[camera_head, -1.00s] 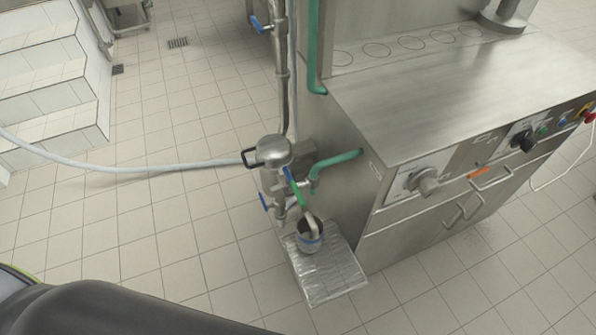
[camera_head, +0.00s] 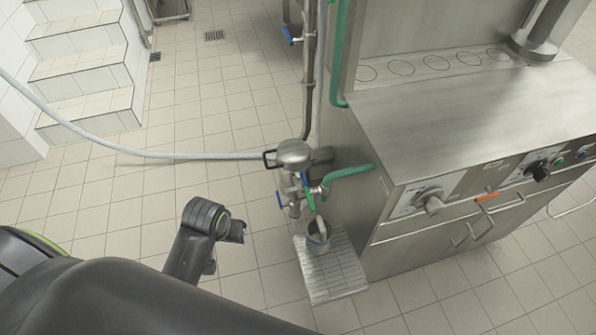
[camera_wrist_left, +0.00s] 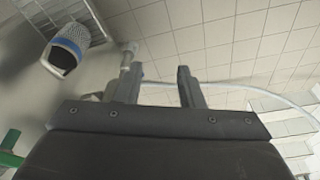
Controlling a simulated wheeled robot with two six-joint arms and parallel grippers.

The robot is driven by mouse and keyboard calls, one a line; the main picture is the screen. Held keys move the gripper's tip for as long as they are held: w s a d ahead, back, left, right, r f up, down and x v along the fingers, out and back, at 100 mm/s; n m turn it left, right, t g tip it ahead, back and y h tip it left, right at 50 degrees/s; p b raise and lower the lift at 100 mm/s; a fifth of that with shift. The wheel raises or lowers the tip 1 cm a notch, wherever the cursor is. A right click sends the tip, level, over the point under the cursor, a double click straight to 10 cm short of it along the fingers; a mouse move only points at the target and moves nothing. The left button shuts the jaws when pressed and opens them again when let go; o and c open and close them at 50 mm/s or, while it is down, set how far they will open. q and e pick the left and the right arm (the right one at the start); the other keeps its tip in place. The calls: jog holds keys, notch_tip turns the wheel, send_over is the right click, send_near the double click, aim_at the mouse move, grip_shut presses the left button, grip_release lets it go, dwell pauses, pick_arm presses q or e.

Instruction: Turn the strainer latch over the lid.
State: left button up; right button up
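The strainer's domed steel lid (camera_head: 294,153) sits on top of the upright pipe assembly beside the machine. The latch (camera_head: 269,159), a dark looped handle, sticks out to the left of the lid, not over it. My left arm comes in from the lower left of the head view, and its end is left of and below the strainer, apart from it. In the left wrist view my left gripper (camera_wrist_left: 158,70) has its two fingers apart with nothing held between them. The latch cannot be made out in that view. My right gripper is not in view.
A pale hose (camera_head: 180,156) runs left from near the strainer. The steel machine (camera_head: 450,110) blocks the right.

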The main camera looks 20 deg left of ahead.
pick_arm(q)
jog(key=w+d+r+n+g+h, duration=0.1)
jog(key=w+d+r, duration=0.2)
jog(key=w, duration=0.5)
jog(key=w+d+r+n, duration=0.1)
jog(key=w+d+r, duration=0.15)
jog(key=w, duration=0.55)
jog(key=n+g, duration=0.2)
send_near(304, 178)
notch_tip(304, 178, down, 9)
jog(key=shift+s+r+b, duration=0.15)
jog(key=shift+b, duration=0.65)
grip_shut()
